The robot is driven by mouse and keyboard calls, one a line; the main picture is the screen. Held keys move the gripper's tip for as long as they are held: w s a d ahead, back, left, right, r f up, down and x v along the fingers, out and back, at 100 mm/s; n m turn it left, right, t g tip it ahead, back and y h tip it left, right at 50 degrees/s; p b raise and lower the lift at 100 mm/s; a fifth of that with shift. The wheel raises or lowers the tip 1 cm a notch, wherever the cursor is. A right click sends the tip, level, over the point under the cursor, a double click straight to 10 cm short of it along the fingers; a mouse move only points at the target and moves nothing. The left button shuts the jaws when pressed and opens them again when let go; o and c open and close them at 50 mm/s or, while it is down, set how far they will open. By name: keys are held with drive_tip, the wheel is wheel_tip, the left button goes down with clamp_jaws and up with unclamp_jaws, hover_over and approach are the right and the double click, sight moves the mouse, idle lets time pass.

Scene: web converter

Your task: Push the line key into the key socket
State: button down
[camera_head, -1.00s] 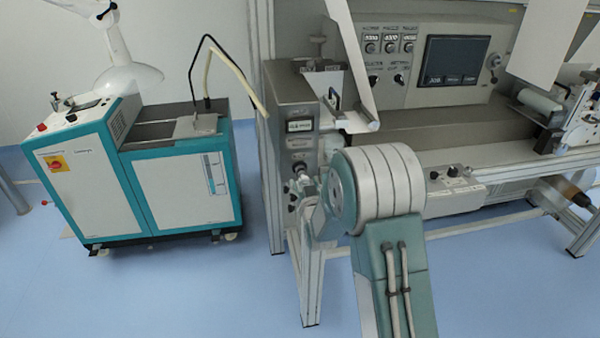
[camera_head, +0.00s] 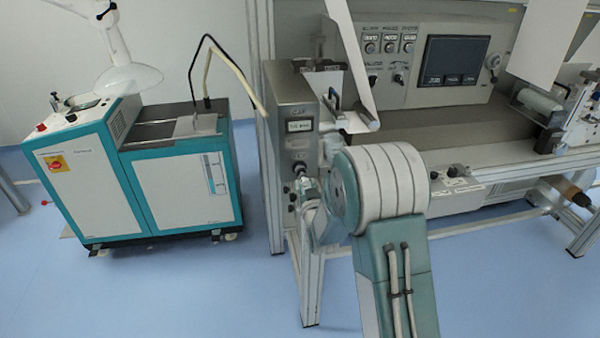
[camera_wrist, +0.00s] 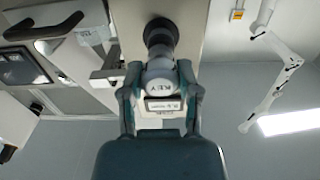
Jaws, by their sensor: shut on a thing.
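The line key (camera_wrist: 160,80) is a pale cylinder marked "KEY" with a small label plate, seen in the wrist view between the two teal fingers of my gripper (camera_wrist: 161,100). My gripper is shut on it. The key's far end meets the dark round key socket (camera_wrist: 160,32); I cannot tell how deep it sits. In the head view the socket (camera_head: 300,170) is on the front of the grey metal housing, below its small display. My gripper (camera_head: 306,187) is just under and in front of it, partly hidden by my own arm.
The converter (camera_head: 420,100) with its control panel and screen (camera_head: 452,61) stands behind and right of the housing (camera_head: 290,105). A teal and white cabinet (camera_head: 190,185) stands at left. Blue floor (camera_head: 200,290) between them is clear.

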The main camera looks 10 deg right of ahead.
drive_tip(key=shift+s, duration=1.95)
drive_tip(key=shift+s, duration=2)
